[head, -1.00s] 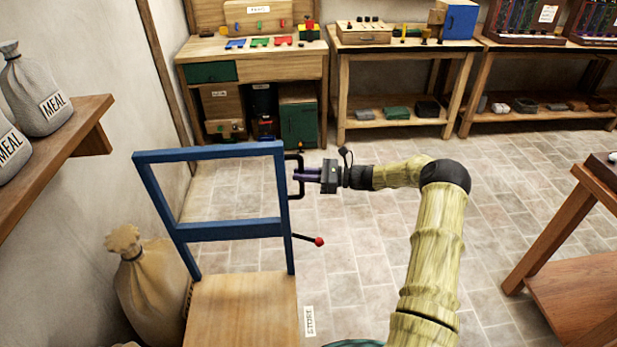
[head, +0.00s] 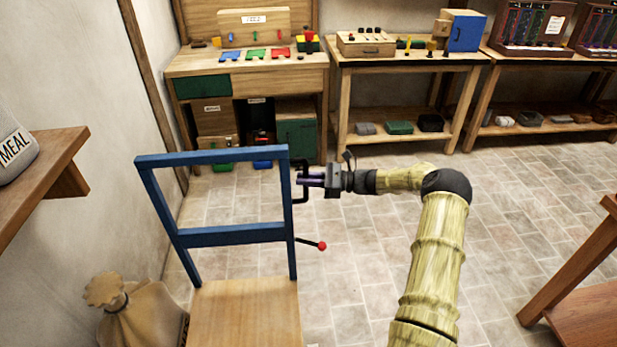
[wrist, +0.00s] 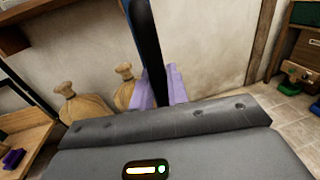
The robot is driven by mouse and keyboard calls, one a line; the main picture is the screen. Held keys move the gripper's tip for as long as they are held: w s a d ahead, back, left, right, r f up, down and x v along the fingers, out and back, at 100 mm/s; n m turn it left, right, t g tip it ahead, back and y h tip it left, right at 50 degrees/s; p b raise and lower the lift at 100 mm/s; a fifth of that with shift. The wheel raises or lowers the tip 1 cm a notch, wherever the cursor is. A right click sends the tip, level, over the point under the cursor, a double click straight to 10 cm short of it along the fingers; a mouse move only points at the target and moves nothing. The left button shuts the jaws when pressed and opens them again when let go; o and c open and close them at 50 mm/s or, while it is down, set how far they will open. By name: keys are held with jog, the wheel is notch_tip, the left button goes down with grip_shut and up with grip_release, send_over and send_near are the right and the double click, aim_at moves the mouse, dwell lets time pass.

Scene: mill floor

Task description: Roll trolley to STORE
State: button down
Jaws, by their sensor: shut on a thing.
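The trolley has a blue upright frame (head: 228,234) and a pale wooden deck (head: 245,310), at the left of the head view. A black handle (head: 300,164) is fixed to the frame's right post. A lever with a red knob (head: 321,246) sticks out below it. My gripper (head: 304,181) reaches in from the right and is shut on the handle. In the wrist view my purple fingers (wrist: 160,88) close around a dark upright bar (wrist: 146,45). The trolley's wheels are out of view. No STORE mark is in sight now.
A wooden shelf (head: 45,180) with a MEAL sack (head: 12,150) juts from the left wall. A tied sack (head: 140,312) stands on the floor beside the trolley. Workbenches (head: 245,62) line the back wall. A brown table (head: 590,310) stands at the right. The tiled floor ahead is clear.

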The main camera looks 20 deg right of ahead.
jog(key=shift+a+f, duration=0.15)
jog(key=shift+a, duration=0.1)
jog(key=c, duration=1.5)
grip_release()
jog(key=shift+w, duration=0.15)
jog(key=shift+c, duration=0.2)
jog(key=shift+o, duration=0.5)
jog(key=shift+w+a+f, duration=0.1)
jog(key=shift+w, duration=0.05)
jog(key=shift+d+r, duration=0.2)
jog(key=shift+d, duration=0.1)
jog(key=shift+d+f, duration=0.1)
jog(key=shift+d, duration=0.15)
jog(key=b+v, duration=0.2)
jog(key=v, duration=1.5)
jog(key=shift+s, duration=0.25)
jog(key=shift+a, duration=0.15)
